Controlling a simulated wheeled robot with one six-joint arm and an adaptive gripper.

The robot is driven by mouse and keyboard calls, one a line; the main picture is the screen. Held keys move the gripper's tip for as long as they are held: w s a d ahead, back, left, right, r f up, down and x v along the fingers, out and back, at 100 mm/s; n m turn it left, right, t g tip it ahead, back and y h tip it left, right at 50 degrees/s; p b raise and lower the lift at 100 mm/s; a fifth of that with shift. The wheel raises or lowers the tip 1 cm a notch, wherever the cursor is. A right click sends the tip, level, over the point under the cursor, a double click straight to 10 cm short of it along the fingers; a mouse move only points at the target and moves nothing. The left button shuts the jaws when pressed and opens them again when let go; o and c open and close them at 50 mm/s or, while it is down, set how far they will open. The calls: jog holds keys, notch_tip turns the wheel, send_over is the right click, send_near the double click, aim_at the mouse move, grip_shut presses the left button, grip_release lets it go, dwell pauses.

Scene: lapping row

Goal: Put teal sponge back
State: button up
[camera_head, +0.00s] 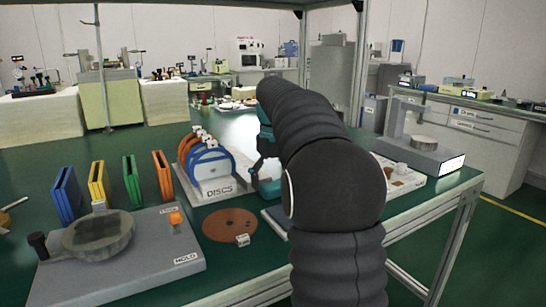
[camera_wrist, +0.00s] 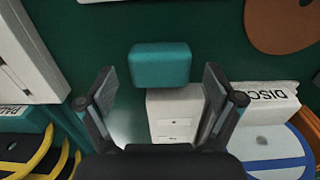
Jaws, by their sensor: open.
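The teal sponge (camera_wrist: 160,66) is a small rounded block in the wrist view. It lies ahead of my gripper (camera_wrist: 158,76), between the lines of the two fingers, with a clear gap on each side. The fingers are apart and not closed on it. A pale block (camera_wrist: 174,116) shows just below the sponge in the picture; I cannot tell whether the sponge rests on it or on the green bench. In the head view my arm hides most of this area, and a teal patch beside the disc rack may be the sponge or part of my gripper.
The disc rack (camera_head: 216,191), labelled DISCS, stands close by; it also shows in the wrist view (camera_wrist: 262,98). A rack labelled PADS (camera_wrist: 30,120) is on the other side. A brown disc (camera_head: 230,225) lies flat in front. A grey lapping plate (camera_head: 125,262) stands at left.

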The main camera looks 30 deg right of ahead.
aim_at(273, 185)
notch_tip(273, 185, up, 10)
jog(key=shift+r+p, duration=0.25)
jog(key=shift+p, duration=0.05)
